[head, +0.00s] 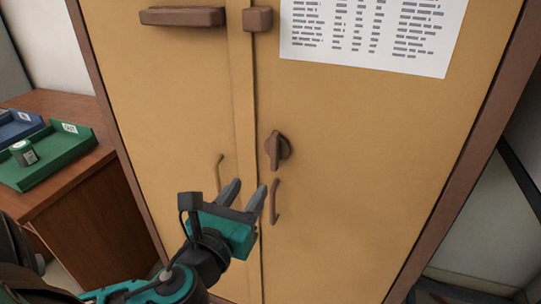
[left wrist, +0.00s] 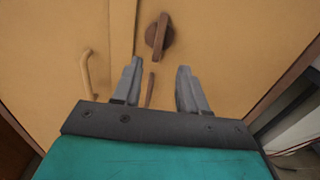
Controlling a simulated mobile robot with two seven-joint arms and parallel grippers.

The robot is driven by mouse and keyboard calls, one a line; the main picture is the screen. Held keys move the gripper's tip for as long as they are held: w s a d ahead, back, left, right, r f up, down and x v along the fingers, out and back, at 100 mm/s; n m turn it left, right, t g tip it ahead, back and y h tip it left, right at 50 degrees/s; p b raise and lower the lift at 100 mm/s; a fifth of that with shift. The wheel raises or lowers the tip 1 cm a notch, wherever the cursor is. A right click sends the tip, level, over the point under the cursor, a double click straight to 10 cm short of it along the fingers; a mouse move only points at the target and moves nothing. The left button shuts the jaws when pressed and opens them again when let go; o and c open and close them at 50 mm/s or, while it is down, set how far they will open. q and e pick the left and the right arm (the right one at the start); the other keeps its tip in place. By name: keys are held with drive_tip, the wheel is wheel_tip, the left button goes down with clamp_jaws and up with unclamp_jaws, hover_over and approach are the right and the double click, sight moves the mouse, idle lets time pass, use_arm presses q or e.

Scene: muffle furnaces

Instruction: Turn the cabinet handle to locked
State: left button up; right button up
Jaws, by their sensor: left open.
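The yellow cabinet (head: 350,220) has two closed doors. A brown turning handle (head: 276,148) on a round base sits on the right door near the seam. Its grip stands close to upright in the head view. It also shows in the left wrist view (left wrist: 158,36), beyond my fingers and slightly tilted. My left gripper (head: 245,192) is open and empty, below and left of the turning handle and apart from it. It also shows in the left wrist view (left wrist: 158,82), with the brown pull handle (left wrist: 150,90) seen between its fingers. My right gripper is not in view.
A brown pull handle (head: 275,201) is just right of my left fingers, and a tan one (head: 219,172) is on the left door. Brown blocks (head: 183,16) and a printed sheet (head: 375,30) are above. A wooden desk (head: 100,190) with a green tray (head: 75,152) stands left.

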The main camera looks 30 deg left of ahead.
sight(273, 151)
use_arm(q)
drive_tip(key=x, duration=1.2)
drive_tip(key=shift+w+a+p, duration=0.1)
drive_tip(key=shift+w+p, duration=0.25)
drive_tip(key=shift+c, duration=0.4)
clamp_jaws()
